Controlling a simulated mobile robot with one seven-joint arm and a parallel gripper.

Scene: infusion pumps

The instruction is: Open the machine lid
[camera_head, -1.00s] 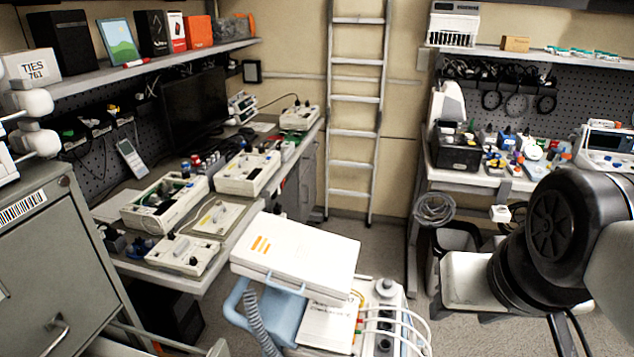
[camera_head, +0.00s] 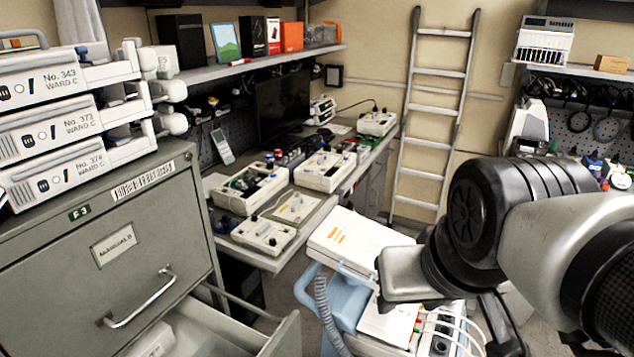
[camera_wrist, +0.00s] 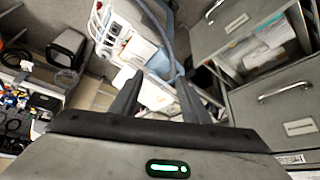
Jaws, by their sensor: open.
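The machine on the blue cart has a white, flat lid (camera_head: 352,238) with orange marks. The lid looks shut in the head view. My arm covers part of the machine's right side there. The cart's blue handle (camera_head: 340,300) is below the lid. In the wrist view my gripper (camera_wrist: 158,92) is open, with its two dark fingers apart and nothing held. A white surface, probably the lid (camera_wrist: 155,95), shows beyond and between the fingers. I cannot tell how far off it is. The fingers are not visible in the head view.
A grey filing cabinet (camera_head: 105,262) with an open lower drawer (camera_head: 235,318) stands at the left, near the cart. Several labelled pumps (camera_head: 60,125) sit on it. A workbench with opened devices (camera_head: 250,190) is behind. A ladder (camera_head: 432,120) leans on the back wall. Cables hang by the cart.

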